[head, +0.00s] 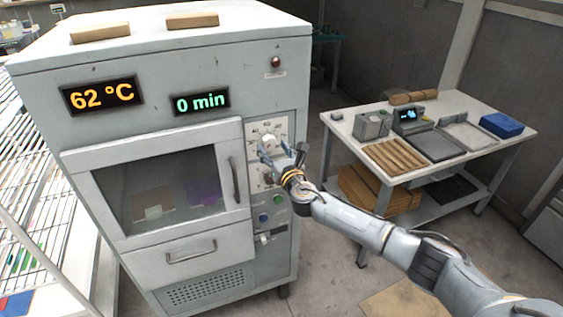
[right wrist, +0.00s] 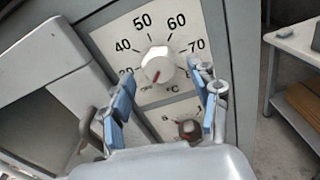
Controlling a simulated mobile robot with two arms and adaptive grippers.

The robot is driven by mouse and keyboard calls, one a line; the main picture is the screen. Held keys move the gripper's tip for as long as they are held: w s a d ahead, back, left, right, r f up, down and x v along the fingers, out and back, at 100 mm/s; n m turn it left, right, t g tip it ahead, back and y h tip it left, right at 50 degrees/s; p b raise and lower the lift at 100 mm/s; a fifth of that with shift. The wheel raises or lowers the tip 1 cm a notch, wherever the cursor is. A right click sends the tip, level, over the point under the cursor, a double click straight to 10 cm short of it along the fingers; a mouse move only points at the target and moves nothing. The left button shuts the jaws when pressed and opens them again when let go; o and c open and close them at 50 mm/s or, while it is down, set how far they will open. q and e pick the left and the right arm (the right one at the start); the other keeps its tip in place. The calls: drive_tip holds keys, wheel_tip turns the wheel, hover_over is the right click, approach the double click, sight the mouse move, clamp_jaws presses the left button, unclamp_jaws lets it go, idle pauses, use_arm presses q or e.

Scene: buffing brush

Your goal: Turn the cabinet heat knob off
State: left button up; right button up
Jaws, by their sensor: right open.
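The cabinet (head: 190,135) is a grey unit with displays reading 62 °C and 0 min. Its heat knob (right wrist: 158,65) is pale and round, on a white dial plate marked in °C. In the right wrist view its red pointer is at the lower left, toward the small OFF mark. The knob also shows in the head view (head: 268,140), partly behind my gripper. My right gripper (head: 282,154) is open and empty in front of the control panel. In the right wrist view its blue-padded fingers (right wrist: 166,82) stand either side of the knob, apparently apart from it. My left gripper is not visible.
A darker lower knob (right wrist: 188,130) sits below the heat knob, near my right finger. The cabinet door handle (head: 234,180) is left of the panel. A work table (head: 480,112) with wooden pieces and a scale stands right. A wire rack (head: 30,190) stands left.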

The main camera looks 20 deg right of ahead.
drive_tip(key=s, duration=1)
drive_tip(key=shift+s+d, duration=0.2)
drive_tip(key=shift+s, duration=0.15)
drive_tip(key=shift+f, duration=0.1)
wheel_tip(320, 180, down, 16)
drive_tip(key=s+d+r+m+g+h+b, duration=0.1)
drive_tip(key=d+m+g+b, duration=0.2)
drive_tip(key=m, duration=0.3)
drive_tip(key=s+d+f+m+g+b, duration=0.15)
drive_tip(key=s+f+m, duration=0.3)
drive_tip(key=f, duration=0.65)
drive_tip(key=s+d+f+m+g+h+b, duration=0.1)
drive_tip(key=s+f+m+g, duration=0.2)
drive_tip(key=s+f, duration=0.5)
drive_tip(key=s+d+f+m+g+b, duration=0.1)
drive_tip(key=s+f+m+g+b, duration=0.2)
drive_tip(key=f, duration=1)
drive_tip(key=s+a+f+m+g+b, duration=0.25)
drive_tip(key=s+f+m, duration=0.65)
drive_tip(key=s+f, duration=0.75)
drive_tip(key=s+a+f+m+g, duration=0.1)
drive_tip(key=s+f+m+g, duration=0.1)
drive_tip(key=s, duration=1)
drive_tip(key=s+a+f+m+g+y+b, duration=0.1)
drive_tip(key=s+f+m, duration=0.4)
drive_tip(key=s, duration=0.7)
drive_tip(key=shift+s+a+f+g, duration=0.2)
drive_tip(key=shift+a+g, duration=0.3)
drive_tip(key=shift+a, duration=0.3)
